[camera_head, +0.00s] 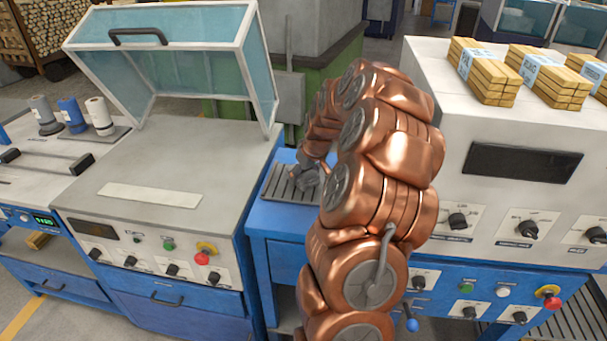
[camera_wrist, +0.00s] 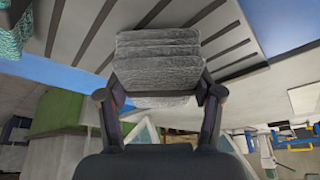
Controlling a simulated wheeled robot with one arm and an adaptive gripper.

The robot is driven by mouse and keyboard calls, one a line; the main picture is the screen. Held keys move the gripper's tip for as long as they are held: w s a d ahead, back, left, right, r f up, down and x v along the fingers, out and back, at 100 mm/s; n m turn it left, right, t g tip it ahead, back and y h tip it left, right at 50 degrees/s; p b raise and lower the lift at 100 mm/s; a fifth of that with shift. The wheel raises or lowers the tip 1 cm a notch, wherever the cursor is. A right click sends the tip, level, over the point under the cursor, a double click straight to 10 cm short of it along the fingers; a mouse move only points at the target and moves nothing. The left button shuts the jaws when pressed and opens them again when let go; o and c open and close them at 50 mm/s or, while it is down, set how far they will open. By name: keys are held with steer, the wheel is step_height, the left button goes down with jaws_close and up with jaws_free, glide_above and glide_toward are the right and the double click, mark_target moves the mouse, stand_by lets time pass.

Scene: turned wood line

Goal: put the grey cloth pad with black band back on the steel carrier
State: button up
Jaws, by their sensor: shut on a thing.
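The grey cloth pad (camera_wrist: 158,52) is between the fingers of my gripper (camera_wrist: 160,98) in the wrist view. I cannot tell whether the pad touches the plate.
A teal textured thing (camera_wrist: 12,32) is at the wrist view's top left corner. A grey machine with a raised glazed lid (camera_head: 170,60) stands left of the bench. A control cabinet (camera_head: 500,120) with bundled wood blocks (camera_head: 485,72) on top stands right. Rolls (camera_head: 70,113) stand far left.

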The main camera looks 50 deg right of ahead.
steer(key=shift+f+b, duration=0.3)
steer(key=shift+b, duration=0.05)
steer(key=shift+f+b, duration=0.3)
steer(key=o, duration=1.3)
steer(key=shift+r+p, duration=0.2)
steer(key=shift+p, duration=0.1)
